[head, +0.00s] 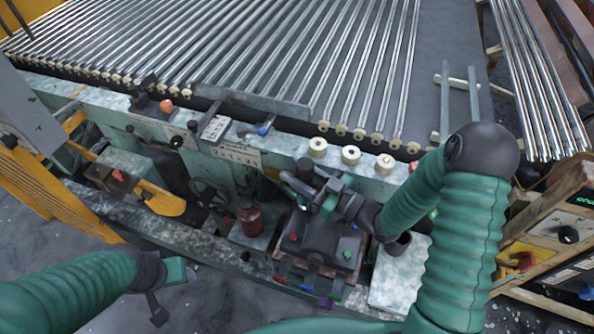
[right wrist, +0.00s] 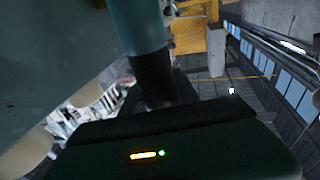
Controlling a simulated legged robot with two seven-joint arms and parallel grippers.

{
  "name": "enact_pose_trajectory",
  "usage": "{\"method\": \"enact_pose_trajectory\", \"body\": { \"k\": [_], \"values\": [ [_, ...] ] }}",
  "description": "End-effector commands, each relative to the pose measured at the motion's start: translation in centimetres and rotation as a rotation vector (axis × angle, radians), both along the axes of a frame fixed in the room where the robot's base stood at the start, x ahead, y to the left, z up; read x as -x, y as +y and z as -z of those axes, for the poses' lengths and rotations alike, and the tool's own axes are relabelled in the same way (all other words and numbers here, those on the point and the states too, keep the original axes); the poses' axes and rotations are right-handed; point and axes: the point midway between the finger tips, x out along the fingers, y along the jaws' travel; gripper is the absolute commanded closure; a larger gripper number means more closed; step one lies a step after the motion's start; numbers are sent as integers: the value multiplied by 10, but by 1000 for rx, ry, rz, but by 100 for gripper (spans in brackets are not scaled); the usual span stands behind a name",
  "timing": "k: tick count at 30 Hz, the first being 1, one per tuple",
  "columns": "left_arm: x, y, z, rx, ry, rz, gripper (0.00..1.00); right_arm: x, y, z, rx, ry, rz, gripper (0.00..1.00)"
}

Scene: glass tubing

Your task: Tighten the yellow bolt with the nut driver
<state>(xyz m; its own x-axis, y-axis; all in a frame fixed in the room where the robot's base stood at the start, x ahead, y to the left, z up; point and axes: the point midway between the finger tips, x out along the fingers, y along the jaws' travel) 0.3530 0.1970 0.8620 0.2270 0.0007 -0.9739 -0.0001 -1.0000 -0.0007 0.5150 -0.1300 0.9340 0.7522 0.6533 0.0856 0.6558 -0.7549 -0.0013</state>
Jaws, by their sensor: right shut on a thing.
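My right gripper (head: 322,200) is over the dark block (head: 322,243) at the front of the machine. It is shut on a teal and black cylinder, which looks like the nut driver handle; this shows in the right wrist view (right wrist: 148,50). The tool's tip is hidden in the head view. The block carries small red, green, blue and purple pieces, but I cannot make out a yellow bolt. My left gripper (head: 172,290) hangs at the lower left, away from the block; its jaw opening is unclear.
Rows of glass tubes (head: 230,45) lie across the machine behind. Cream spools (head: 350,155) stand on its ledge. A dark red bottle (head: 249,217) is left of the block. A control box (head: 560,225) is at the right. The floor at the lower left is clear.

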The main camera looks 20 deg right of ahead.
Motion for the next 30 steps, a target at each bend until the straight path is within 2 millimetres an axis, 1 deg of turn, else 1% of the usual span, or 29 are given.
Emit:
{"method": "enact_pose_trajectory", "body": {
  "k": [30],
  "values": [
    [0,0,8,0,0,0,44,0,0,9,-1,-2,0,100]
  ]
}}
